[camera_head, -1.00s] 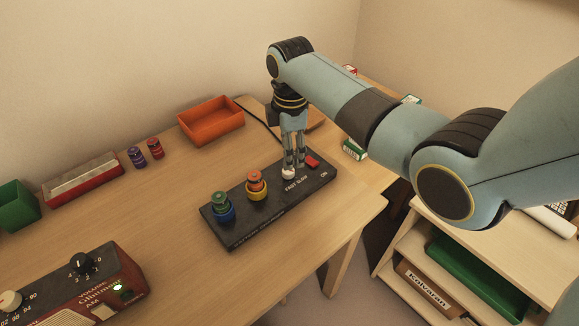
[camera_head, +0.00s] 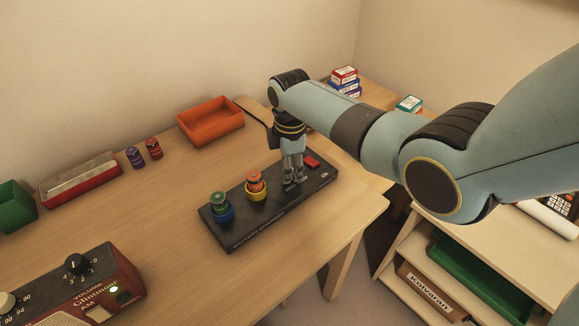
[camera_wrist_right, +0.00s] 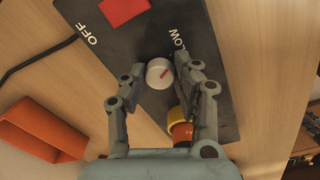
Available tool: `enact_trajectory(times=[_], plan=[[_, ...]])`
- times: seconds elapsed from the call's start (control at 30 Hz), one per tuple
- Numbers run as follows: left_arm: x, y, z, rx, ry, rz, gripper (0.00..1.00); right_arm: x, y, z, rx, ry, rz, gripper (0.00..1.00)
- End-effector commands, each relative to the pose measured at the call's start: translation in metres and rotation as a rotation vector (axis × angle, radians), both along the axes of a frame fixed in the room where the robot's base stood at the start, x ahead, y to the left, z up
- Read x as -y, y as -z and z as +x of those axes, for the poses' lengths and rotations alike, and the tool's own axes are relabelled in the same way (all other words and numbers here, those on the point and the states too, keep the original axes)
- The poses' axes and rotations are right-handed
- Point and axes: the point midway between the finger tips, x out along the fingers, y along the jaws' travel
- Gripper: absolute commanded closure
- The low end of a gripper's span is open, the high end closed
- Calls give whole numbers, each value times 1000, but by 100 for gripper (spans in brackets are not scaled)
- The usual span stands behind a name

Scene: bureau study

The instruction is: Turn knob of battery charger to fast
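The battery charger (camera_head: 270,209) is a long black slab on the desk; it also shows in the wrist view (camera_wrist_right: 115,52). The FAST label is hidden. My right gripper (camera_head: 291,186) points down over the charger and hides the knob in the head view. In the wrist view its fingers (camera_wrist_right: 160,66) are apart on either side of the knob, with a gap on the left and very little on the right. My left gripper is out of view.
A red switch (camera_head: 311,161) sits beside the gripper on the charger. An orange tray (camera_head: 211,122) is behind. A radio (camera_head: 89,287) stands front left. The desk between is clear.

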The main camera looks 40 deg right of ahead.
Motion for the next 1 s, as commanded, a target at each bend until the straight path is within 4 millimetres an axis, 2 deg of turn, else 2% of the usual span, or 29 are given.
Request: enact_trajectory(times=[0.03, 0.13, 0.47, 0.67, 1.0], plan=[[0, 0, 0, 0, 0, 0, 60, 0, 0, 0, -1, 0, 0, 89], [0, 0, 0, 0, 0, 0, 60, 0, 0, 0, -1, 0, 0, 100], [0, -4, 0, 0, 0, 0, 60, 0, -1, 0, -1, 50, 0, 100], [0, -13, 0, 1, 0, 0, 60, -1, -2, 0, -2, 168, 1, 100], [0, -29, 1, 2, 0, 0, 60, -1, -2, -1, -1, 478, 0, 100]])
